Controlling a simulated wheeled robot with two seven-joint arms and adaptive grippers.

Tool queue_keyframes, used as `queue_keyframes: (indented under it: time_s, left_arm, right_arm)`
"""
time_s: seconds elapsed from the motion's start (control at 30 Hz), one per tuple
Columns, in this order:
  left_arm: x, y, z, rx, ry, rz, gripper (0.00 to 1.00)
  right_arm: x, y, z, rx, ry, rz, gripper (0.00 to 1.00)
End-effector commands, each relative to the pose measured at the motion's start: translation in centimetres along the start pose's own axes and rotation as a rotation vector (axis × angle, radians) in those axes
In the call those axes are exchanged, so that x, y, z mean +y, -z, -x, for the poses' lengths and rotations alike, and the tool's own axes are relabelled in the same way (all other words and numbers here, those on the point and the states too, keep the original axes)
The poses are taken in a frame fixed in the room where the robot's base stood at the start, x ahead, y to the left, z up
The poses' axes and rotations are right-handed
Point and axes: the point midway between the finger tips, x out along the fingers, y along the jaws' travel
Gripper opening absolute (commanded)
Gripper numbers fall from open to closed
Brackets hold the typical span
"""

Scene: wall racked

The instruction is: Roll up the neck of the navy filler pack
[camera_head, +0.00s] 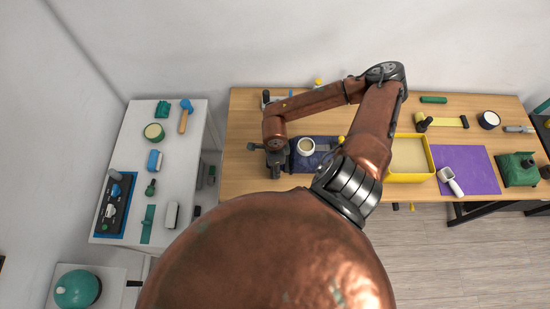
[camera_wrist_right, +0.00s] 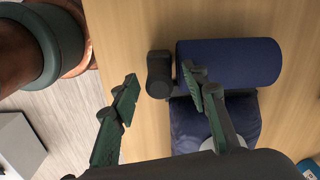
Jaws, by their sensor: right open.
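The navy filler pack (camera_head: 302,163) lies on the wooden table, with a round white-rimmed item (camera_head: 306,146) on top. In the right wrist view the pack's body (camera_wrist_right: 212,112) is below a thick navy roll (camera_wrist_right: 235,60), which has a dark grey knob (camera_wrist_right: 158,76) at its left end. My right gripper (camera_head: 275,168) is at the pack's left side. In the wrist view my right gripper (camera_wrist_right: 160,78) is open, one finger on each side of the knob as seen; I cannot tell whether either touches it. My arm and fingers hide part of the pack. My left gripper is not in view.
A yellow-rimmed tray (camera_head: 432,160) and a purple mat (camera_head: 478,183) with a white tool (camera_head: 450,182) are to the right. A green device (camera_head: 517,170) is at the table's right end. A white side table (camera_head: 188,135) with several tools stands at left.

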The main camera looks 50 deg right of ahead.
Motion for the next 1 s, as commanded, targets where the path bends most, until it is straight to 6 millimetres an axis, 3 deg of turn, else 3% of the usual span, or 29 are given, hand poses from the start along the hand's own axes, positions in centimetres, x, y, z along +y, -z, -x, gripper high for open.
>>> queue_keyframes:
  time_s: [0.23,0.7,1.0]
  left_arm:
    - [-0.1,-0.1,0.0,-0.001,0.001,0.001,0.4]
    - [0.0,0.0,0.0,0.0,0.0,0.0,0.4]
    - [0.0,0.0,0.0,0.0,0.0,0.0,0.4]
  right_arm:
    - [-0.1,0.0,1.7,-0.002,0.003,0.0,0.41]
    - [-0.1,0.0,10.5,0.001,0.002,0.0,0.41]
    - [-0.1,-0.1,12.0,0.0,0.0,0.0,0.41]
